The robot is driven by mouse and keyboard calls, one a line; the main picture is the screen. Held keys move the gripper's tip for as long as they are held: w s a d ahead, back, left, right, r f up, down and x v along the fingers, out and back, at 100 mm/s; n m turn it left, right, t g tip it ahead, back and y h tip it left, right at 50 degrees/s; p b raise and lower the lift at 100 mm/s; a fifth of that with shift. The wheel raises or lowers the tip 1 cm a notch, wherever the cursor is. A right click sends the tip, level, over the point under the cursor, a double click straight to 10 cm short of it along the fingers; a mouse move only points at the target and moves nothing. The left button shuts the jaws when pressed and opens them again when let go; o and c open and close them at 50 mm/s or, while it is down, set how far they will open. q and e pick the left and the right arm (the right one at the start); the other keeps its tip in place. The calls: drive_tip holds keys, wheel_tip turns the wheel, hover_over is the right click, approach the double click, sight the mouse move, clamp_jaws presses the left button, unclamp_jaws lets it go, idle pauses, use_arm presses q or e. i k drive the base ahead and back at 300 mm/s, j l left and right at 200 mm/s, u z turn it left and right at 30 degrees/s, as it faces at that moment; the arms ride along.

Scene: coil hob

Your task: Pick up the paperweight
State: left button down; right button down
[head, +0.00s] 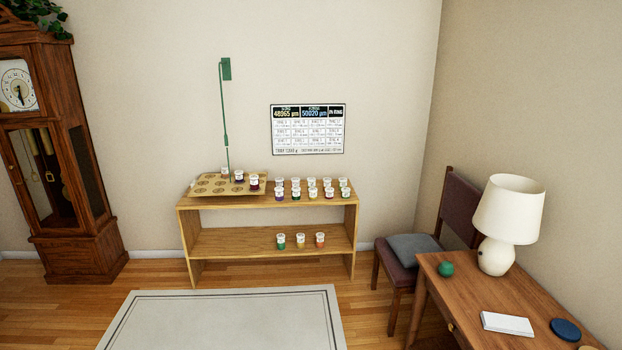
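A small round dark green object (445,269), likely the paperweight, sits on the wooden desk (462,300) at the lower right. It is near the desk's far left corner, left of the lamp base. Nothing touches it from above. Neither of my grippers is in view.
A shelf (270,202) holds several small jars. A rug (225,320) covers open floor.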

sight(446, 268)
drive_tip(key=i+l, duration=0.4)
drive_tip(key=i, duration=0.2)
drive_tip(key=i+z, duration=0.1)
drive_tip(key=z, duration=0.3)
drive_tip(key=i+l+z, duration=0.1)
drive_tip(key=z, duration=0.3)
drive_tip(key=i+z, duration=0.2)
drive_tip(key=z, duration=0.2)
drive_tip(key=i+j+z, duration=0.1)
drive_tip(key=z, duration=0.3)
